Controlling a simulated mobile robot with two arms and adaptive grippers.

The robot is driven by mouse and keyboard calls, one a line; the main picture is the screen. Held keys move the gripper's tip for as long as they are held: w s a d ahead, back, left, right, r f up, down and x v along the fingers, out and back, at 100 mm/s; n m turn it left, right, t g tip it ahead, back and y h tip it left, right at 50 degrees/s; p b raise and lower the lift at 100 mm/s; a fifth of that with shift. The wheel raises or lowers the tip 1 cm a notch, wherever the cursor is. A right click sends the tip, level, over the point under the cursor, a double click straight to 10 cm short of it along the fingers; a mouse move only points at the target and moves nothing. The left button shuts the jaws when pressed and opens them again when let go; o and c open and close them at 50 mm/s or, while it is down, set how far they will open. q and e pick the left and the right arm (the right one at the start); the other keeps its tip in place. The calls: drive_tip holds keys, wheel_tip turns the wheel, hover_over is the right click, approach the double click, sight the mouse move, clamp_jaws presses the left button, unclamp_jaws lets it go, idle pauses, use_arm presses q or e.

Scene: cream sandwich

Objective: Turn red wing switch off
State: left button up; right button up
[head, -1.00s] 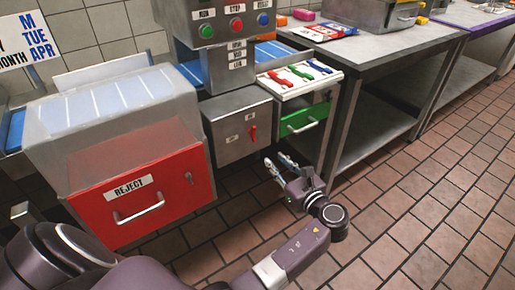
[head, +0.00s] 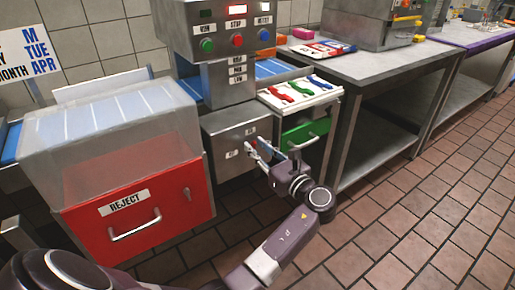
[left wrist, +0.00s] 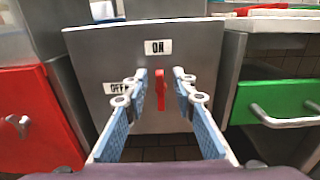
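The red wing switch (left wrist: 160,92) stands upright on the front of a grey metal box (left wrist: 90,62) in the left wrist view. An ON label (left wrist: 158,47) is above it and an OFF label (left wrist: 117,86) is to its left. My left gripper (left wrist: 160,88) is open, with one blue-padded finger on each side of the switch. I cannot tell whether either finger touches it. In the head view my left gripper (head: 268,149) is in front of the box and mostly hides the switch. My right gripper is not in view.
A red REJECT bin (head: 135,215) stands left of the box. A green drawer (head: 305,130) with a handle is close on the right, under a white tray (head: 335,91) of coloured utensils. A control panel (head: 237,25) with buttons is above. The tiled floor at right is clear.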

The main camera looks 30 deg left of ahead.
use_arm(q)
clamp_jaws()
idle(0.3)
